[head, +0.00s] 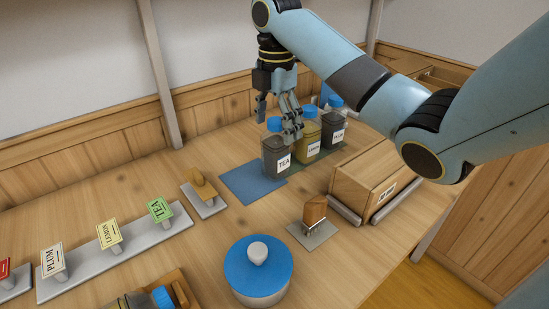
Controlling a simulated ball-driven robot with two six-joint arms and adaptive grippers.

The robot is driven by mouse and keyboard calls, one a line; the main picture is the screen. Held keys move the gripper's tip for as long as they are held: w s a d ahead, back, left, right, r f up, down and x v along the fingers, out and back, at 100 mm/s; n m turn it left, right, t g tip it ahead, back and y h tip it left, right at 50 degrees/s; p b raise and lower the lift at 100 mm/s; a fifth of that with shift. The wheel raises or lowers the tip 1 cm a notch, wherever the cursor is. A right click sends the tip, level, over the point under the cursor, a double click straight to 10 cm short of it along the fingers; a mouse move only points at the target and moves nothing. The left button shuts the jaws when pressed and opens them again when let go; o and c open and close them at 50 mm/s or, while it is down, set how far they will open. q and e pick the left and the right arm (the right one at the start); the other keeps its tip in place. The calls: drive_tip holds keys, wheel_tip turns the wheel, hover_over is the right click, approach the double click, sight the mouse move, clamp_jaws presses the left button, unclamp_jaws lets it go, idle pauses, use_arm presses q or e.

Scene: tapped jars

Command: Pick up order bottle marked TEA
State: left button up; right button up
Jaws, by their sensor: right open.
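The bottle marked TEA (276,160) stands upright at the back of the table, dark with a blue cap and a white label. It is the leftmost of three bottles in a row. My right gripper (280,119) comes down over it from above, open, with its fingers around the level of the blue cap. One finger overlaps the bottle's right side in the picture; I cannot tell whether it touches. My left gripper is not in view.
The LEMON bottle (307,140) and a third dark bottle (333,128) stand close on the right. A blue mat (247,184) lies in front. A wooden box (365,180), a blue-lidded jar (257,271) and a strip of label cards (109,237) stand nearer.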

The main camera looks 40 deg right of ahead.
sight(274, 148)
wheel_tip(274, 148, down, 7)
drive_tip(key=shift+w+a+r, duration=0.1)
drive_tip(key=shift+w+a, duration=0.05)
drive_tip(key=c, duration=1.5)
